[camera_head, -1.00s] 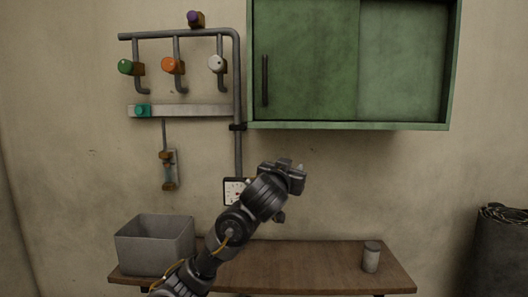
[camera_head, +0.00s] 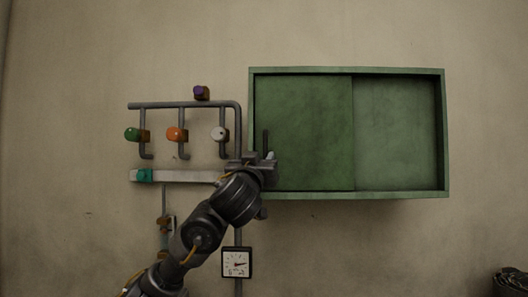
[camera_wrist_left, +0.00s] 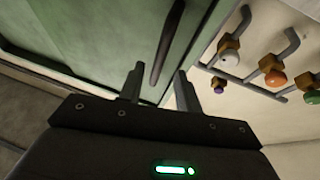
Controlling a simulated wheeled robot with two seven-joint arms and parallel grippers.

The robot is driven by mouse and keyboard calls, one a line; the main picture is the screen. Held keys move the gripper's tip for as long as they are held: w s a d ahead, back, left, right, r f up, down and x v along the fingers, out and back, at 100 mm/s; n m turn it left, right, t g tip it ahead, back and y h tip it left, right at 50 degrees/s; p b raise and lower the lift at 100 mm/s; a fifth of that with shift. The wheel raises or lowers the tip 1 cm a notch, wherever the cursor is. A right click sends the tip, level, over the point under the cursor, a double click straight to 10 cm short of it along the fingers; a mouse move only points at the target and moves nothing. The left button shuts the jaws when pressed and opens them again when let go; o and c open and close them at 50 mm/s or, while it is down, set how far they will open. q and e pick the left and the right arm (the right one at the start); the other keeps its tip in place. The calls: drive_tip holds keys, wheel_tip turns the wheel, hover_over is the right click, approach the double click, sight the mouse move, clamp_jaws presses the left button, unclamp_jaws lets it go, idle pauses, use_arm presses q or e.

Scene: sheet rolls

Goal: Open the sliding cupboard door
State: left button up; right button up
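The green cupboard (camera_head: 300,196) hangs on the wall with two sliding panels. The left panel (camera_head: 310,135) covers the left half and the right panel (camera_head: 397,135) the right half. A dark upright bar handle (camera_head: 266,140) sits near the left panel's left edge; its lower part is hidden by my gripper. My left gripper (camera_head: 264,158) is at the handle's lower part. In the left wrist view the gripper (camera_wrist_left: 160,80) is open, and the handle (camera_wrist_left: 168,42) runs between its two fingers, with gaps showing on both sides.
Left of the cupboard are grey pipes (camera_head: 185,104) with green, orange and white knobs, and a teal knob (camera_head: 145,175) on a grey bar. A square gauge (camera_head: 237,262) is below. The wall under the cupboard is bare.

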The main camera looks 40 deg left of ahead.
sight(264, 154)
use_arm(q)
drive_tip(key=shift+p+x, duration=0.35)
drive_tip(key=shift+x, duration=1.9)
